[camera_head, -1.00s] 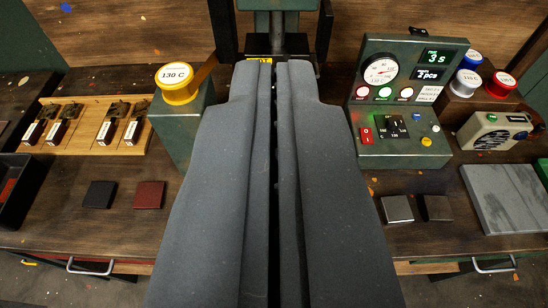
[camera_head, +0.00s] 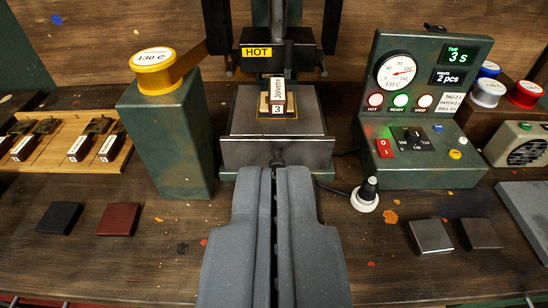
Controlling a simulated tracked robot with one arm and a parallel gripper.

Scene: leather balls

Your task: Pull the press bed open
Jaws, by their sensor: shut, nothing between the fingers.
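The press stands at the back middle, with a dark head (camera_head: 275,52) labelled HOT above its grey metal bed (camera_head: 245,120). A small block (camera_head: 278,92) marked 3 stands on the bed inside a yellowish square outline. A small dark knob (camera_head: 277,163) sticks out from the middle of the bed's front face. My gripper (camera_head: 279,172) is shut and empty. Its tips point at the knob, just in front of it and overlapping its lower part in the picture. I cannot tell whether they touch it.
A green post with a yellow dial cap (camera_head: 157,70) stands left of the press. Leather squares (camera_head: 118,218) and metal squares (camera_head: 430,236) lie on the bench. The bench front middle is partly hidden by my gripper.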

